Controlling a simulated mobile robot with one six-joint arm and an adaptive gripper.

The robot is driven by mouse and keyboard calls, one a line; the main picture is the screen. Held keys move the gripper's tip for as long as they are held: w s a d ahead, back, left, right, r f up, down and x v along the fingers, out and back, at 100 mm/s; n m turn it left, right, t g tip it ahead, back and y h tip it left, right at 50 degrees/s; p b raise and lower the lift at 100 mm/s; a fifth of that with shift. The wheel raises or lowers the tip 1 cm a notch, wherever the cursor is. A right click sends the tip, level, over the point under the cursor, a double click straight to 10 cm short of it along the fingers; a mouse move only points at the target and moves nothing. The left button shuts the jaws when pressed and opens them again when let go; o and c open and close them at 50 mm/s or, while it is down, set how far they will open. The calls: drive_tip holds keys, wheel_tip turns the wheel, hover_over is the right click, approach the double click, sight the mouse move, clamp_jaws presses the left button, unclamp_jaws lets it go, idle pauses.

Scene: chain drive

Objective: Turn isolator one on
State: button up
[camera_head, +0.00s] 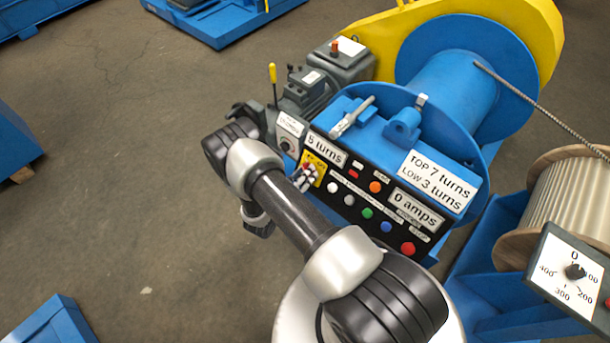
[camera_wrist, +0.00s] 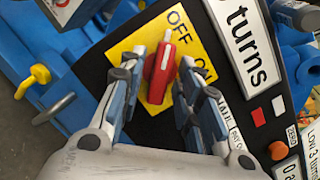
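The isolator has a red handle (camera_wrist: 165,75) on a yellow plate (camera_wrist: 205,50) marked OFF and ON in the wrist view. The handle's pale-marked end points up toward the OFF lettering. My gripper (camera_wrist: 163,82) is open, with one finger on each side of the handle. In the head view, the yellow plate (camera_head: 319,166) sits at the left end of the black control panel, and my gripper (camera_head: 304,178) partly covers the isolator.
Beside the isolator, the panel (camera_head: 345,211) carries several coloured buttons and labels reading "5 turns" and "0 amps" (camera_head: 414,207). The blue winch drum (camera_head: 450,90) stands behind. A dial box (camera_head: 570,272) and rope reel (camera_head: 560,205) are at right. Open floor (camera_head: 120,180) lies left.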

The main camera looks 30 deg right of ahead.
clamp_jaws()
drive_tip(key=shift+f+m+b, duration=0.1)
drive_tip(key=shift+m+b, duration=0.25)
drive_tip(key=shift+m, duration=0.05)
drive_tip(key=m+g+b, duration=0.1)
drive_tip(key=m+b, duration=0.1)
drive_tip(key=m, duration=0.4)
drive_tip(key=m+g+h+b, duration=0.1)
drive_tip(key=m+b, duration=0.1)
drive_tip(key=m, duration=0.4)
drive_tip(key=w+m+g+b, duration=0.1)
drive_tip(key=m+g+b, duration=0.1)
drive_tip(key=m, duration=0.5)
drive_tip(key=shift+a+h, duration=0.15)
drive_tip(key=shift+h, duration=0.15)
drive_tip(key=shift+s+m, duration=0.1)
drive_tip(key=shift+m, duration=0.3)
drive_tip(key=shift+o, duration=1)
unclamp_jaws()
